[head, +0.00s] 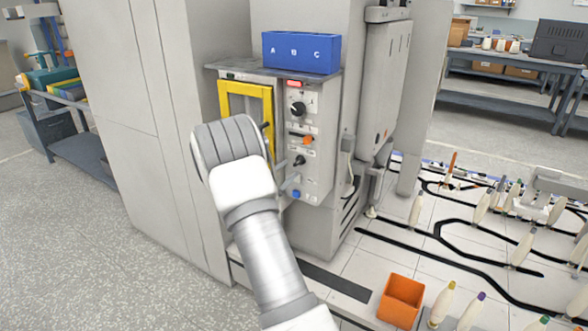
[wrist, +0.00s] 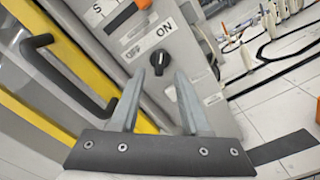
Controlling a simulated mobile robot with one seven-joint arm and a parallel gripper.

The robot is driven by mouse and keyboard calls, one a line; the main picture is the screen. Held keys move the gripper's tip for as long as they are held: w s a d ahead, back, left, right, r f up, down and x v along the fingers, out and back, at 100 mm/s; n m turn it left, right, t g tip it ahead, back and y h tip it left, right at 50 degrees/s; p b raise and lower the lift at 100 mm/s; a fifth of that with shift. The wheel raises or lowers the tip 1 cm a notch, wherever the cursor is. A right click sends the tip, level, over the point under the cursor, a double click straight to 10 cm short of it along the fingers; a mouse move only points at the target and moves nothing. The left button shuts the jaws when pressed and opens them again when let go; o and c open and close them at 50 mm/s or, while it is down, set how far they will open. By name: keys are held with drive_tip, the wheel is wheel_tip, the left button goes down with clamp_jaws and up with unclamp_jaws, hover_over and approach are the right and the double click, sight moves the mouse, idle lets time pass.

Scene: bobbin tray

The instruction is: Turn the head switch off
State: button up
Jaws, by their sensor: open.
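A grey control panel (head: 313,178) on the machine carries several switches. A black rotary switch (wrist: 160,62) with OFF marked on its left and ON on its right shows in the wrist view; it appears to be the lower black knob (head: 299,160) in the head view. No name for it is readable, and I cannot tell where its pointer stands. My gripper (wrist: 159,74) is open, its two fingers on either side of the switch in the picture, with no contact visible.
Another black knob (head: 298,108) and an orange switch (head: 307,139) are above; a blue button (head: 296,194) is below. A yellow-framed door (wrist: 45,105) with a black handle (wrist: 55,72) lies left. A blue box (head: 301,53) stands above; an orange bin (head: 401,300) is low right.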

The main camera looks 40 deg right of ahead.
sight(296, 164)
drive_tip(key=shift+x, duration=2.15)
drive_tip(key=shift+c, duration=0.3)
clamp_jaws()
